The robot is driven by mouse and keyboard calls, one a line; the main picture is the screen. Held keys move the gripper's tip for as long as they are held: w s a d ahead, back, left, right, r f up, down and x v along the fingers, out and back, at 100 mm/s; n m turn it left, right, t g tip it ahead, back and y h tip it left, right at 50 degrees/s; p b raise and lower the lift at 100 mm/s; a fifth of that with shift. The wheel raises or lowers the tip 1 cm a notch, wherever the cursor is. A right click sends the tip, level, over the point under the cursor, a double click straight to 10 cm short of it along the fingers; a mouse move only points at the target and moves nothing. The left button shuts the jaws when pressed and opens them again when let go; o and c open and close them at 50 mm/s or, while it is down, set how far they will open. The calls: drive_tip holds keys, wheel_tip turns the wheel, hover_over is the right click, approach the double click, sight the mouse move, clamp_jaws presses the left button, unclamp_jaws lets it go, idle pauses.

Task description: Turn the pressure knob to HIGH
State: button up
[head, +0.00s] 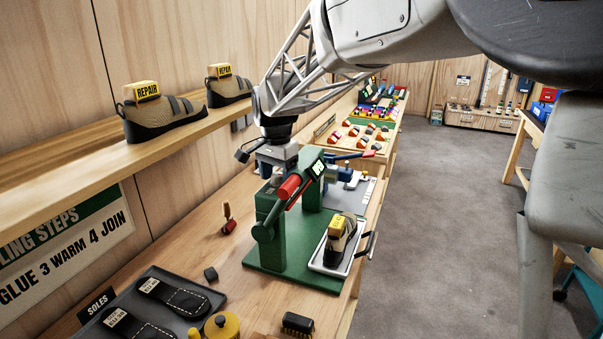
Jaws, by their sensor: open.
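The green press (285,235) stands on the workbench, with a lever that has a red grip (289,187) across its front. A small dark panel with a pale face (314,170) sits at the top of its right post. I cannot make out the pressure knob or its setting. My gripper (268,170) hangs over the back left of the press, close to the top of its left post. It is open, and I see nothing held in it. Its fingertips are small and partly hidden, so I cannot tell whether they touch anything.
A shoe with a yellow tag (338,236) sits in a white tray (325,268) at the press's right. A shelf (60,185) with tagged shoes runs along the left wall.

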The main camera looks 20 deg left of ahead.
drive_tip(key=c, duration=0.9)
drive_tip(key=shift+n, duration=0.4)
drive_tip(key=n, duration=0.9)
drive_tip(key=shift+n, duration=0.3)
drive_tip(key=n, duration=0.4)
drive_tip(key=shift+n, duration=0.3)
drive_tip(key=n, duration=0.5)
